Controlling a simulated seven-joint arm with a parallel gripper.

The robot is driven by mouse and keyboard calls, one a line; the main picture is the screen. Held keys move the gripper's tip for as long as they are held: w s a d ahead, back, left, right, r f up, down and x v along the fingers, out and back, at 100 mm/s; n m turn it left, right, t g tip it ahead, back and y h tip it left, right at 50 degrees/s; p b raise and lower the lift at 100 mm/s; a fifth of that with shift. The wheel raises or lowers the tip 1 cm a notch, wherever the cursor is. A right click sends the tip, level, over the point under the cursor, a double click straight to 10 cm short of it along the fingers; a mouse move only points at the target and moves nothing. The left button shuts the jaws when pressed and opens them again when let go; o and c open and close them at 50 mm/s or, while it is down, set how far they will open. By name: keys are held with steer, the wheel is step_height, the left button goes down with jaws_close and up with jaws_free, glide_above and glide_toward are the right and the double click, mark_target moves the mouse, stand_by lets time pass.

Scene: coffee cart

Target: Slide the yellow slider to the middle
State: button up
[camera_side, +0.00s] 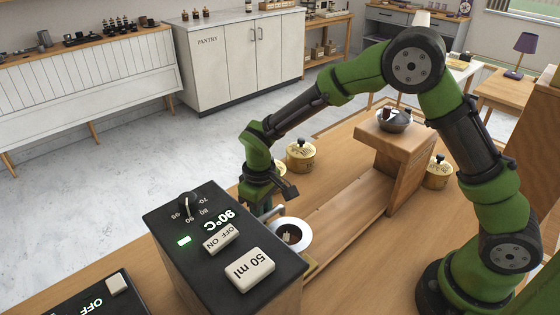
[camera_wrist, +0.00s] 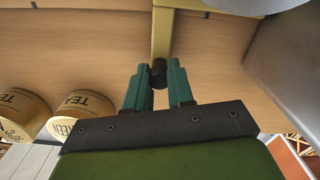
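The yellow slider (camera_wrist: 163,35) shows in the wrist view as a yellow arm with a black knob at its lower end. It joins a yellow part around a pale round vessel (camera_wrist: 255,5) at the top. In the side view a bit of the yellow slider (camera_side: 310,265) shows beside the white-rimmed vessel (camera_side: 291,237). My gripper (camera_wrist: 159,76) has its green fingers on both sides of the black knob, which fills the narrow gap between them. In the side view my gripper (camera_side: 268,210) is low behind the black control box, which hides its fingertips.
The control box (camera_side: 220,235) with a dial and buttons stands just left of my gripper. A wooden stand (camera_side: 395,150) carries a dark bowl (camera_side: 394,120). Tea tins (camera_side: 300,155) stand near it; two tins (camera_wrist: 78,105) show left in the wrist view. The wooden counter between is clear.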

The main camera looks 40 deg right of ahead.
jaws_close()
steer(key=d, duration=1.8)
steer(key=o, duration=0.8)
jaws_free()
steer(key=shift+r, duration=0.1)
step_height(320, 180, up, 17)
